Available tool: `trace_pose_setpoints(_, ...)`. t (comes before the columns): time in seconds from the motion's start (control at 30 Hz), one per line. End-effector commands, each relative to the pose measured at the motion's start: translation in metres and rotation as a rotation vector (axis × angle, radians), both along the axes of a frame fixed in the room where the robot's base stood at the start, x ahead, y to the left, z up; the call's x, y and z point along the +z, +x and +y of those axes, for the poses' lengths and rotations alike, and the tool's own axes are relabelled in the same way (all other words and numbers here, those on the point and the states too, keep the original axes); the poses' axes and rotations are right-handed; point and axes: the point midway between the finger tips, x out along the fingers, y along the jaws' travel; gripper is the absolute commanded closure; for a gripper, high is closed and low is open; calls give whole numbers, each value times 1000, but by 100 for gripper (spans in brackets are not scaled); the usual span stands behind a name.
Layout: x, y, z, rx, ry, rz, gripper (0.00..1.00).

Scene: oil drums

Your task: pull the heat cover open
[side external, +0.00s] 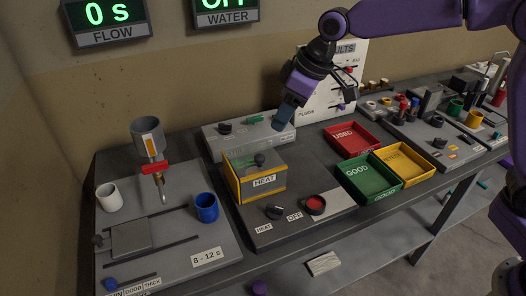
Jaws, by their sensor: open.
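The heat cover (262,182) is a see-through box with yellow edges and a HEAT label on its front. It sits on the grey bench unit left of the middle, with a dark round knob (259,159) at its top. It looks closed, though its hinge side cannot be made out. My gripper (279,125) points down and to the left, above and behind-right of the cover, apart from it. It is open and I see nothing held in it.
Red (350,137), green (367,180) and yellow (403,164) trays stand to the right. A grey box (225,139) with a knob is behind the cover. In front are a dial (274,211) and a red button (315,204). A funnel stand and white and blue cups are left.

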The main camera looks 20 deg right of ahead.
Motion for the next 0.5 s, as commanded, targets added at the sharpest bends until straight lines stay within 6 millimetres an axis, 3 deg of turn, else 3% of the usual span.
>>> trace_pose_setpoints(0.5,-91,26,26,0,-1,1,45)
